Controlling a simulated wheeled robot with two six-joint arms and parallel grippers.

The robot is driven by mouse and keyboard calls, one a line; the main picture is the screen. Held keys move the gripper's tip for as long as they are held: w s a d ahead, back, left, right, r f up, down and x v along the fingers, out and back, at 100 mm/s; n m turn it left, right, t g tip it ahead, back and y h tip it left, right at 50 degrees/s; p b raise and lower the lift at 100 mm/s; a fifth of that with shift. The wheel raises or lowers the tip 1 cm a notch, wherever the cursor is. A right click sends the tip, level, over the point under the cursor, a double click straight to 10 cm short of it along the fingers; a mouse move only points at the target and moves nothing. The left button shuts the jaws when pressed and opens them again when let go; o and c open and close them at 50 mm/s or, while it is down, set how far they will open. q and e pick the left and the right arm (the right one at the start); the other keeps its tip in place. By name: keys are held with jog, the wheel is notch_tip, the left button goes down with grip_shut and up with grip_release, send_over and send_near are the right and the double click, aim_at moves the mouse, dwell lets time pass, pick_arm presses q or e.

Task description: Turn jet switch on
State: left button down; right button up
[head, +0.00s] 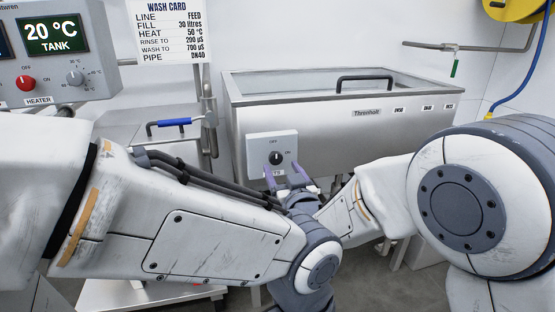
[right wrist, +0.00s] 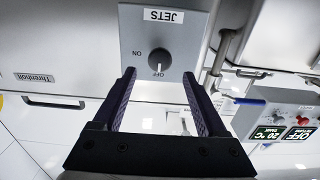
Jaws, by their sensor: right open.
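The jet switch is a black rotary knob (head: 276,158) on a light grey box (head: 256,144) fixed to the front of a steel tank. In the right wrist view, which is turned upside down, the knob (right wrist: 159,60) sits under the label JETS with its white pointer at OFF. My right gripper (head: 286,176) is open and empty just in front of the box. In the right wrist view its two fingers (right wrist: 158,78) spread to either side of the knob, apart from it. My left arm crosses the head view, but its gripper does not show.
The steel tank (head: 340,136) has a black lid handle (head: 366,79). A heater panel (head: 60,58) with a red knob (head: 26,83) is at the left, and a blue-handled lever (head: 174,122) is nearer the middle. A wash card (head: 167,30) hangs behind.

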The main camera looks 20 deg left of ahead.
aim_at(276, 159)
jog(key=shift+p+x, duration=0.45)
jog(key=shift+x, duration=1.85)
grip_shut()
